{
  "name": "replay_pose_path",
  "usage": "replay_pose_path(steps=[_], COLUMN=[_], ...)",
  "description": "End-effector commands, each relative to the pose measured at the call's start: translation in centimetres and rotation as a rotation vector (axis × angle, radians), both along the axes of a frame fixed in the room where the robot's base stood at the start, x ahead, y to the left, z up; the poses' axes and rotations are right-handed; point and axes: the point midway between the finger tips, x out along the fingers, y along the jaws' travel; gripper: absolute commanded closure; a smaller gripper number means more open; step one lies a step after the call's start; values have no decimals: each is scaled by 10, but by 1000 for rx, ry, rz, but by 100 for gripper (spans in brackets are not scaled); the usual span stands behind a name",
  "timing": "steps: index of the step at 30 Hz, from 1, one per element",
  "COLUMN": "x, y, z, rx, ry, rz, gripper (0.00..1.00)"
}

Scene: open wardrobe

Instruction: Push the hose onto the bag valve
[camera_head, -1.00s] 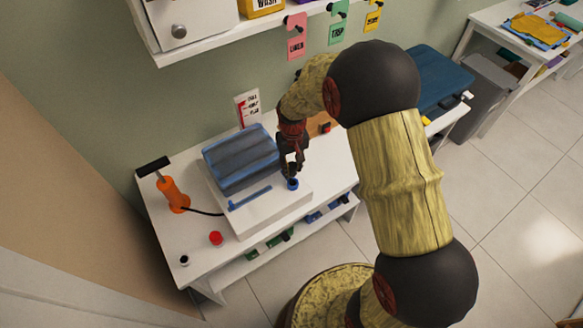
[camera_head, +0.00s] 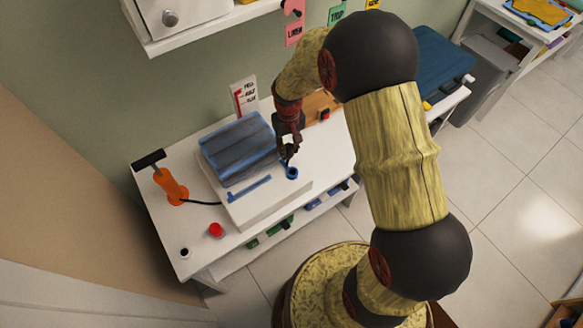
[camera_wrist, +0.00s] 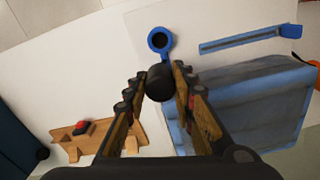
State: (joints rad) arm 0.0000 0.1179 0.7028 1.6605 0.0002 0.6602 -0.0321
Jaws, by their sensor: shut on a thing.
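My gripper (camera_head: 287,152) is shut on a short black cylinder, which looks like the hose end (camera_wrist: 159,84). The bag valve (camera_head: 292,172) is a blue ring with a dark opening and a blue tab; in the wrist view it lies just beyond the hose end (camera_wrist: 160,40). The hose end appears apart from the valve and a little to its side; the height between them is hard to tell. The grey-blue bag (camera_head: 238,150) lies on a white raised board beside the gripper. The hose's run behind the grip is hidden.
An orange pump (camera_head: 171,187) with a black handle stands left of the board, a black line running from it. A red knob (camera_head: 216,230) and a small black-topped cup (camera_head: 184,252) sit at the table's front left. A wooden block with a red button (camera_head: 323,114) stands behind.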

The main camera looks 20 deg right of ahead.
Motion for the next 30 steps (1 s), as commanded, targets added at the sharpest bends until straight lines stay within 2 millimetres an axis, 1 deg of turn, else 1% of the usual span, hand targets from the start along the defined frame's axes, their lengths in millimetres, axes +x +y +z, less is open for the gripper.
replay_pose_path(steps=[1, 3, 6, 9, 23, 30], x=[-5, -15, -28, -35, -36, -36], y=[0, 0, 0, 0, 0, 0], z=[7, 15, 23, 27, 28, 14], rx=[0, 0, 2, 2, 2, 3], ry=[-4, -3, -2, -1, -1, 0], rz=[34, 97, 176, 221, 230, 230], gripper=[100, 100, 100, 100, 100, 100])
